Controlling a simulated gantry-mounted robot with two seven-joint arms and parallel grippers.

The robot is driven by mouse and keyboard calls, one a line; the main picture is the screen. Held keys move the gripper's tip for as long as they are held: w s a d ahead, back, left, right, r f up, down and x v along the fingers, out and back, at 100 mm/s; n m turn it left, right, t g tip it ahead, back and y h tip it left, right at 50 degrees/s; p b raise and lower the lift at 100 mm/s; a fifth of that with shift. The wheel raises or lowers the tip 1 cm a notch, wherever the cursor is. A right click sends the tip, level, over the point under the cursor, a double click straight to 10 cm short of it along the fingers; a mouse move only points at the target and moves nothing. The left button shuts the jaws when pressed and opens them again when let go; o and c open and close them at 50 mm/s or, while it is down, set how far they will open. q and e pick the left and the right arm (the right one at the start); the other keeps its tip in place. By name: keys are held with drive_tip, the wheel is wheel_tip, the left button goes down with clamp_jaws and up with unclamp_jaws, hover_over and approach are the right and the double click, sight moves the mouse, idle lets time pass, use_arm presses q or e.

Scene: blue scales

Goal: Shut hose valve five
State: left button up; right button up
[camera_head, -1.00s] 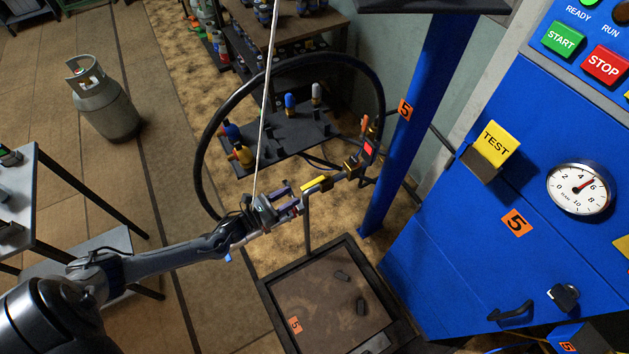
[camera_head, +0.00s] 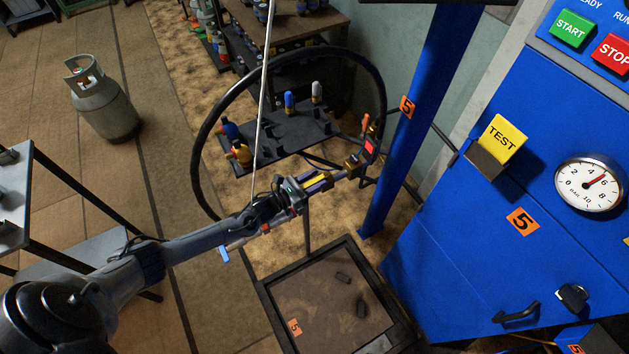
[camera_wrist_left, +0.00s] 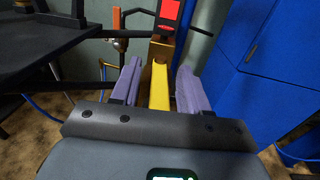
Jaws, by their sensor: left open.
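A valve with a brass-coloured body (camera_head: 352,167) and a yellow lever (camera_head: 322,184) sits beside the blue post (camera_head: 417,130), which carries an orange 5 label (camera_head: 407,107). A red tag (camera_head: 370,146) is at the valve. In the left wrist view the yellow lever (camera_wrist_left: 159,88) points back toward me, between the two purple fingers of my left gripper (camera_wrist_left: 157,90). The fingers are open, with gaps beside the lever. In the head view my left gripper (camera_head: 318,183) overlaps the lever, partly hiding it. My right gripper is out of view.
A large black hose ring (camera_head: 197,150) rises behind my left arm. A dark rack (camera_head: 290,130) holds coloured fittings. An orange-handled part (camera_head: 365,122) stands close behind the valve. A framed tray (camera_head: 335,300) lies below; a blue cabinet (camera_head: 470,245) stands right.

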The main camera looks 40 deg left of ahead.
use_arm(q)
clamp_jaws()
idle(0.3)
idle(0.3)
